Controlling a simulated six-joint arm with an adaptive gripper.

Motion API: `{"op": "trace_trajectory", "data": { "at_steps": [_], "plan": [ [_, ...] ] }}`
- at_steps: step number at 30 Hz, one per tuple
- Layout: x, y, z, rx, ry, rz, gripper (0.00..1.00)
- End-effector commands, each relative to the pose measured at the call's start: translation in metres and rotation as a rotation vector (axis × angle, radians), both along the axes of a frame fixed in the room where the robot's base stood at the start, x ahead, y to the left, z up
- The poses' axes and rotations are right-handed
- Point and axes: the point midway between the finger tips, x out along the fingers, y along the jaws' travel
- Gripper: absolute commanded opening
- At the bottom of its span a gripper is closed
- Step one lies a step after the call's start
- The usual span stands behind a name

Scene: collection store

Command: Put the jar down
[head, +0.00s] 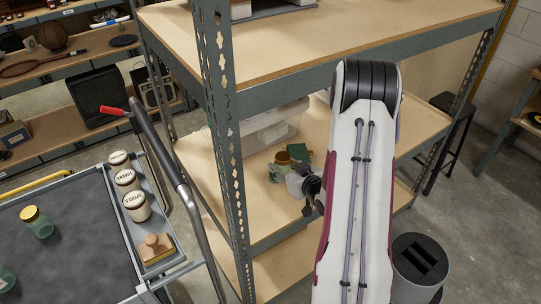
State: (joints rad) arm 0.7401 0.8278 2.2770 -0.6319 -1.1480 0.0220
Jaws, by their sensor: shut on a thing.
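My gripper (281,173) reaches in from the right and is shut on this jar. The fingers and wrist cover part of it. I cannot tell whether its base touches the shelf board.
A clear lidded bin (273,126) stands behind the jar. The rack's upright post (226,130) and upper shelf (300,38) border the space. The shelf's front is bare.

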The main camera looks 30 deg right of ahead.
Motion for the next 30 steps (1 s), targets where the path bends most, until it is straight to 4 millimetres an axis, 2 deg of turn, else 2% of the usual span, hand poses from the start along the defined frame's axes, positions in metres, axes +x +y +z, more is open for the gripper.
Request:
{"op": "trace_trajectory", "data": {
  "at_steps": [7,15,21,30],
  "plan": [
    [0.006,-0.045,0.004,-0.001,-0.003,-0.175,0.13],
    [0.0,-0.086,0.005,-0.001,-0.002,-0.338,0.13],
    [-0.004,-0.101,0.006,-0.001,-0.002,-0.396,0.13],
    [-0.005,-0.103,0.005,-0.001,-0.002,-0.406,0.13]
  ]
}}
